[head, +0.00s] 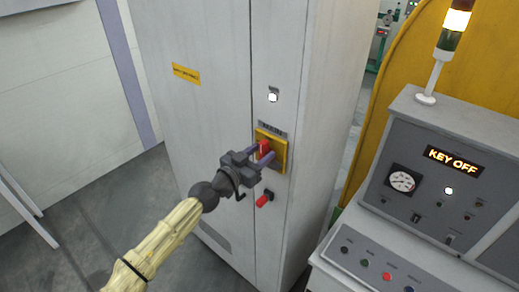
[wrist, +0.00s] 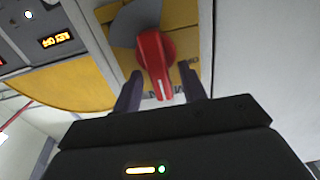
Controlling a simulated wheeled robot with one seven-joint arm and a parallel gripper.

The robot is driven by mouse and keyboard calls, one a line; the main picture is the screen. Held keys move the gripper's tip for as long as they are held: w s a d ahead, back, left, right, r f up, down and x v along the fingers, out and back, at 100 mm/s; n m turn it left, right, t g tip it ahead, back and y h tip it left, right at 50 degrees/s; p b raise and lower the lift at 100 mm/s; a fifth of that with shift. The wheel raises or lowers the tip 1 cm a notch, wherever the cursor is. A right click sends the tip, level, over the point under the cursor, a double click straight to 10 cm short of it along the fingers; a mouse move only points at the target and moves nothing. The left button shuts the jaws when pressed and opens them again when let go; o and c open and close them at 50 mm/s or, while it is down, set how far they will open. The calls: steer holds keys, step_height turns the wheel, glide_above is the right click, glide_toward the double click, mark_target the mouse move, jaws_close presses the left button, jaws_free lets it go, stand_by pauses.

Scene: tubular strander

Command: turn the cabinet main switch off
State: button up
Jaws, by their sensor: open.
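The cabinet main switch is a red rotary handle (head: 264,149) on a yellow plate (head: 281,150) on the front of the tall grey cabinet (head: 215,98). In the wrist view the red handle (wrist: 157,62) shows large, with a white mark near its end and a grey disc behind it. My gripper (head: 262,160) is at the switch with its fingers open. In the wrist view its two fingertips (wrist: 160,88) stand on either side of the handle's lower end, with a visible gap on each side. Whether either finger touches it cannot be told.
A white lamp (head: 272,96) is above. At right stands a control console (head: 440,180) reading "KEY OFF", with a lit stack light (head: 455,22). Floor at left is clear.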

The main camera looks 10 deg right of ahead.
jaws_close()
steer(key=shift+f+n+b, duration=0.1)
steer(key=shift+n+b, duration=0.2)
steer(key=shift+b, duration=0.05)
steer(key=shift+w+a+f+n+b, duration=0.3)
steer(key=shift+n+b, duration=0.5)
steer(key=shift+n, duration=2.1)
steer(key=shift+w+a+f+n+b, duration=0.15)
steer(key=shift+w+f+n+b, duration=0.45)
steer(key=shift+n, duration=2.3)
steer(key=shift+a+f+n+b, duration=0.15)
steer(key=shift+n+b, duration=0.85)
steer(key=shift+n, duration=1.9)
jaws_free()
